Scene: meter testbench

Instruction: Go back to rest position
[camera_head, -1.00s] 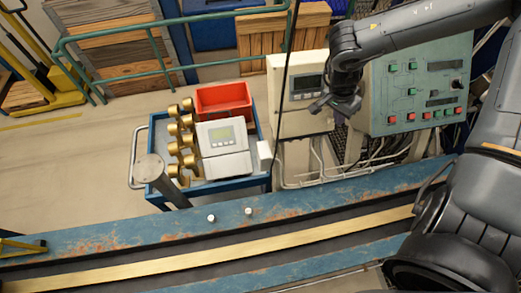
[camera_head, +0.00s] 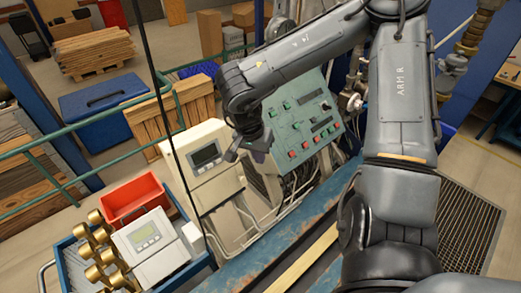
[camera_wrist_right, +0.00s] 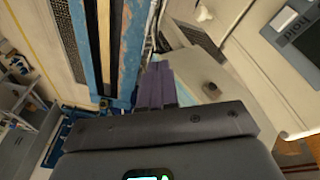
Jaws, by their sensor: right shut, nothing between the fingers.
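My right gripper (camera_head: 245,152) hangs in front of the white test unit (camera_head: 205,165), near its right edge, in the head view. Its fingers also show in the right wrist view (camera_wrist_right: 156,85), closed together and with nothing held. I cannot tell whether the gripper touches the unit or only overlaps it in the picture. My right arm comes from the right side of the head view, bent at the elbow. My left gripper is in no view.
A green control panel (camera_head: 303,122) stands just right of the gripper. A blue cart (camera_head: 70,262) at lower left carries a red bin (camera_head: 133,198), a white meter (camera_head: 148,245) and several brass fittings (camera_head: 97,245). A blue rusty beam (camera_head: 285,245) runs below the arm.

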